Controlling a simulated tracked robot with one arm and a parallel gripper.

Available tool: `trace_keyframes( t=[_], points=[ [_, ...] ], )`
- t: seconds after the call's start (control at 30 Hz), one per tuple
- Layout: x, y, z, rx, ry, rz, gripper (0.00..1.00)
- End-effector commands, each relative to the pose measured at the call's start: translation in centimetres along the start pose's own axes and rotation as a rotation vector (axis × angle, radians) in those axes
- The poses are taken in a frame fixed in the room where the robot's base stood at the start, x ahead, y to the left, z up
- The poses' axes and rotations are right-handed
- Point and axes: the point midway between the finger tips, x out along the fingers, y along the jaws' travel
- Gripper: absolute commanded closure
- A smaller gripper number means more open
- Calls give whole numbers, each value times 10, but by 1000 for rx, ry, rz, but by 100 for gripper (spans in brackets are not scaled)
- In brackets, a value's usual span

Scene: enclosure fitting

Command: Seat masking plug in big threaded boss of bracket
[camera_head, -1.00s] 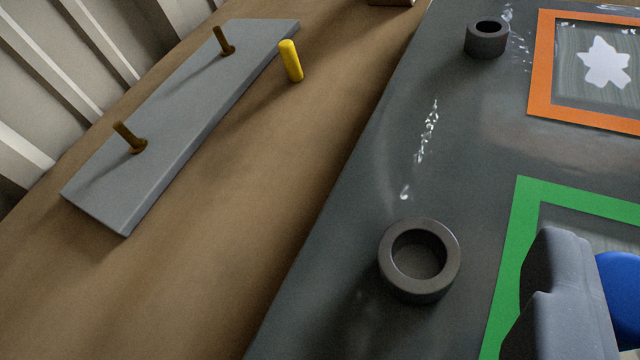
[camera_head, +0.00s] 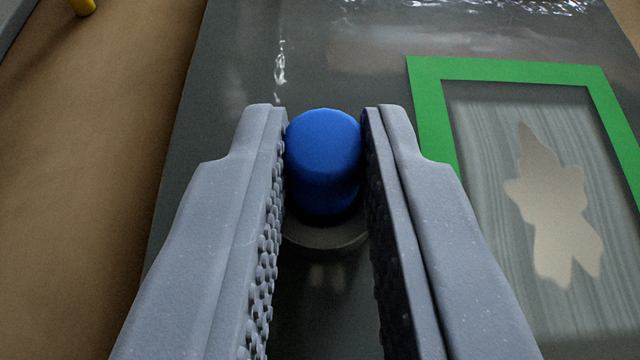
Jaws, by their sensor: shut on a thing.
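The blue masking plug (camera_head: 323,155) is between the two fingers of my gripper (camera_head: 324,130), which is shut on it. The big threaded boss (camera_head: 326,238) is a dark round ring on the grey bracket plate (camera_head: 225,90). The plug is over the boss in the picture and covers most of its opening. Only the near rim of the boss shows below the plug. I cannot tell whether the plug's lower end is inside the boss or just above it.
A green frame (camera_head: 435,68) around a pane with a pale, blotchy patch (camera_head: 550,205) lies on the plate to the right of my gripper. Brown table surface (camera_head: 95,140) is clear on the left.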

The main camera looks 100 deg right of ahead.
Motion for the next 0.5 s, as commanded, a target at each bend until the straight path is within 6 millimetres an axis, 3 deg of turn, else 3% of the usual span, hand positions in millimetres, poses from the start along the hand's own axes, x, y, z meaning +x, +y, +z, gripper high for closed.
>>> trace_keyframes(
  t=[0.03, 0.07, 0.1, 0.13, 0.5],
  points=[
    [0, 0, 1, -1, -2, 1, 100],
    [0, 0, 1, -1, -2, 1, 77],
    [0, 0, 0, -1, -2, 1, 66],
    [0, 0, 0, -1, -2, 1, 61],
    [-5, -1, -1, 0, -1, -2, 61]
  ],
)
